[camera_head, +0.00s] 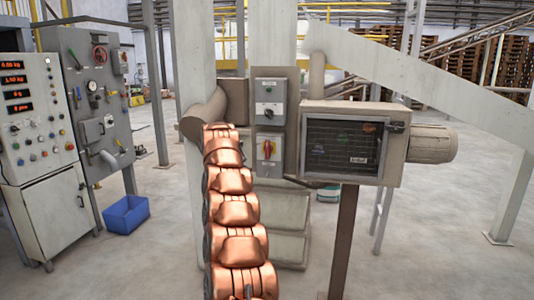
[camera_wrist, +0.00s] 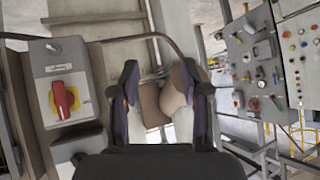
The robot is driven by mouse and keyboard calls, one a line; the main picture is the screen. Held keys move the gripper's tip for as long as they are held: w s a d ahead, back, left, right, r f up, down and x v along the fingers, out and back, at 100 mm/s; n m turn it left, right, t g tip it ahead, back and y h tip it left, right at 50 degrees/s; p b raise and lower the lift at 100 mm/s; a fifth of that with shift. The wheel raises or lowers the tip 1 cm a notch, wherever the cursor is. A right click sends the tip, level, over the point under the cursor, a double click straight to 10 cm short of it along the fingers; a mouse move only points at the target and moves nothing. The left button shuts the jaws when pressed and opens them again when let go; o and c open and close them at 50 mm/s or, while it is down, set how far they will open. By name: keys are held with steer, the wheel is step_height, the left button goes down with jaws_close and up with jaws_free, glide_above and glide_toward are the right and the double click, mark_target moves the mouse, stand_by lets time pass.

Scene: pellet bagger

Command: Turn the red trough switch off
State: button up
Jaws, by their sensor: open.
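The red trough switch (camera_head: 267,149) is a red rotary handle on a yellow plate, on the front of a light grey box. In the head view its handle looks upright. It also shows at the left of the wrist view (camera_wrist: 63,100), where the handle stands roughly along the picture's vertical. My gripper (camera_wrist: 165,92) is open and empty, with both dark fingers in view. The switch lies to the left of the fingers in the wrist view, apart from them. In the head view my copper-coloured arm hides the gripper.
A second grey switch box (camera_head: 268,112) with a dark knob sits just above the red switch. A screen cabinet (camera_head: 343,146) stands to the right. Control panels (camera_head: 35,110) stand at the left, with a blue bin (camera_head: 126,214) on the floor. Open floor lies at the right.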

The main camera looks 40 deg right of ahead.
steer(key=d+f+m+h+b, duration=0.15)
steer(key=d+h, duration=0.25)
steer(key=d, duration=0.9)
steer(key=m+t+h+b, duration=0.1)
steer(key=m+h+b, duration=0.1)
steer(key=h+b, duration=0.3)
glide_toward(267, 147)
steer(key=shift+w+d+f+h+p, duration=0.6)
steer(key=shift+w+d+f+p, duration=0.05)
steer(key=shift+d+p, duration=0.05)
steer(key=p+x, duration=0.2)
steer(key=p, duration=0.1)
steer(key=p+x, duration=0.1)
steer(key=p, duration=0.1)
steer(key=shift+d+r+n, duration=0.15)
steer(key=shift+r+n, duration=0.1)
steer(key=shift+r, duration=0.05)
steer(key=p+x, duration=0.2)
steer(key=p, duration=0.1)
steer(key=shift+w, duration=0.1)
steer(key=shift+w+d+f, duration=0.2)
steer(key=shift+d+f, duration=0.05)
steer(key=shift+d, duration=0.05)
steer(key=shift+w+d+r+p, duration=0.1)
steer(key=shift+w+d+p, duration=0.2)
steer(key=shift+w+d, duration=0.25)
steer(key=shift+d, duration=0.1)
